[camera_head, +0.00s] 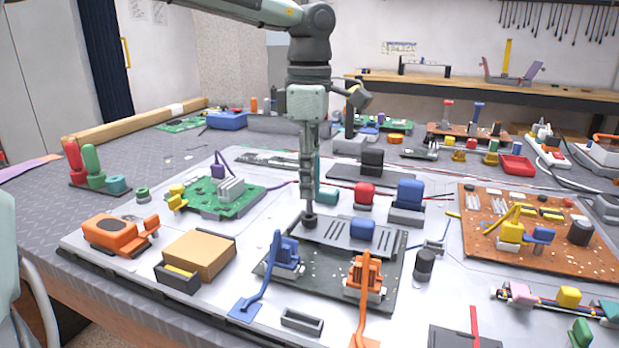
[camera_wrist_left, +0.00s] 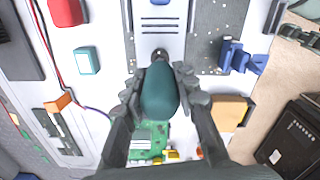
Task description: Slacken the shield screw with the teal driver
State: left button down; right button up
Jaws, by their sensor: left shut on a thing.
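My left gripper (camera_head: 307,184) points straight down over the left edge of the slotted grey shield (camera_head: 345,235). In the left wrist view, the left gripper (camera_wrist_left: 158,84) is shut on the teal driver (camera_wrist_left: 159,92), with one finger on each side of its handle. The driver stands upright and its lower end meets a dark round piece (camera_head: 309,221) at the shield's edge. This piece, seemingly the shield screw, also shows in the left wrist view (camera_wrist_left: 159,54). Whether the tip sits in the screw cannot be seen.
A teal block (camera_head: 328,196) stands close behind the gripper. A blue block (camera_head: 362,230) lies on the shield. Blue (camera_head: 285,254) and orange (camera_head: 364,275) connectors stand in front. A green board (camera_head: 218,196) lies left, a cardboard-coloured box (camera_head: 199,254) front left.

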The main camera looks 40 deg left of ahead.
pick_arm(q)
jog(key=shift+r, duration=0.1)
jog(key=shift+r+p, duration=0.9)
jog(key=shift+r, duration=0.3)
